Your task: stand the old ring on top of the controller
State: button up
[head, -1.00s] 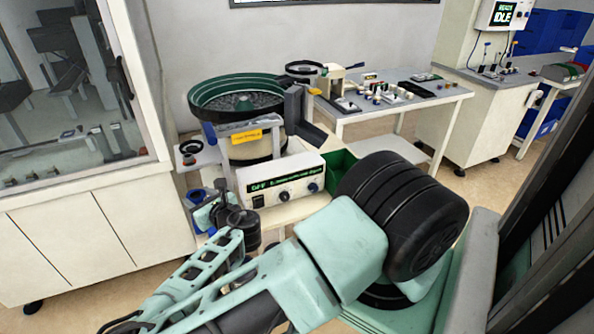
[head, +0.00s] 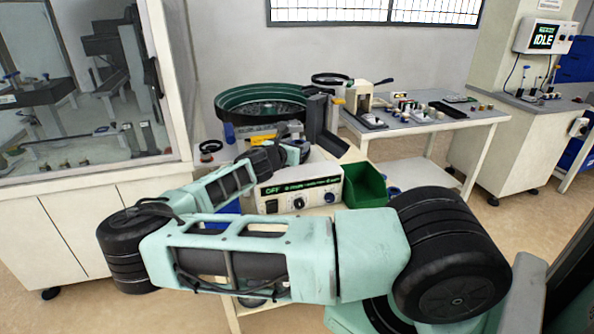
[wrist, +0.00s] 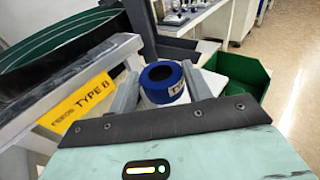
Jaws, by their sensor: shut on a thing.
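The controller (head: 310,190) is a white box with a lit "OFF" display and dark knobs, on the bench in front of the bowl feeder. My gripper (head: 302,150) is over the controller's back edge in the head view, partly covered by my wrist. In the wrist view my gripper (wrist: 163,92) is shut on the old ring (wrist: 162,77), a short white ring with a blue rim and a partly visible label. The ring is upright, its opening facing up. A white surface behind it looks like the controller's top. I cannot tell whether the ring touches it.
The bowl feeder (head: 258,97) stands behind, with a yellow "TYPE B" label (wrist: 83,100) on its grey frame close to my gripper. A green bin (head: 365,184) is right of the controller. A black ring-shaped part (head: 210,147) stands at left. A table (head: 425,122) holds small parts.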

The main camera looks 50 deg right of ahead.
aim_at(295, 175)
notch_tip(295, 175, down, 8)
jog(key=shift+r, duration=0.15)
jog(key=o, duration=1.3)
